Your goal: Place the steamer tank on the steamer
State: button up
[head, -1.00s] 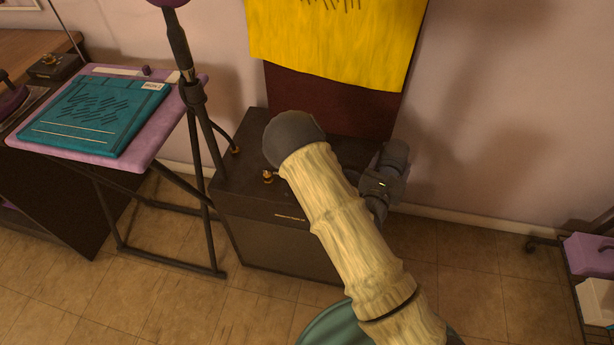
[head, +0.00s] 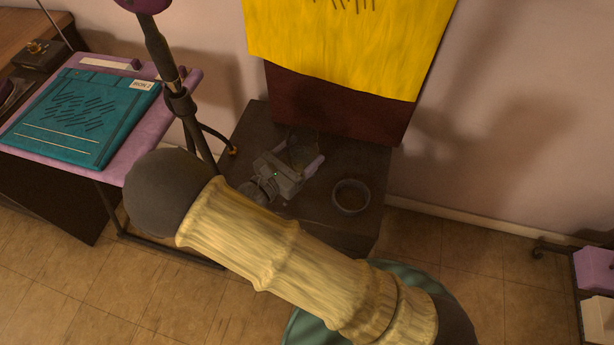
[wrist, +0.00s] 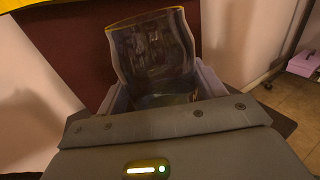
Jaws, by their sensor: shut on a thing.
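My gripper (head: 301,158) is over the top of the dark cabinet and is shut on the steamer tank (head: 303,146). The tank is a clear, dark-tinted vessel. In the wrist view the tank (wrist: 152,52) stands up between the two pale fingers, with its open rim at the top; its lower end is hidden by the gripper body. A round, dark, open-topped thing (head: 350,198), which looks like the steamer, stands on the cabinet to the right of my gripper. The tank is apart from it.
The dark cabinet (head: 337,232) stands against the wall below a yellow hanging (head: 345,45). A microphone stand (head: 160,50) rises to the left, close to my arm. A purple table (head: 172,108) with a teal folder (head: 80,118) is farther left.

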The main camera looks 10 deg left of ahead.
jog(key=shift+s+a, duration=0.1)
jog(key=shift+a, duration=0.1)
jog(key=shift+d, duration=0.1)
jog(key=shift+s, duration=0.1)
jog(key=shift+f, duration=0.1)
notch_tip(320, 180, down, 6)
jog(key=shift+f+b, duration=0.1)
jog(key=shift+b, duration=0.45)
jog(key=shift+d, duration=0.1)
jog(key=shift+f+b, duration=0.35)
jog(key=shift+f, duration=1.45)
jog(key=shift+f, duration=0.2)
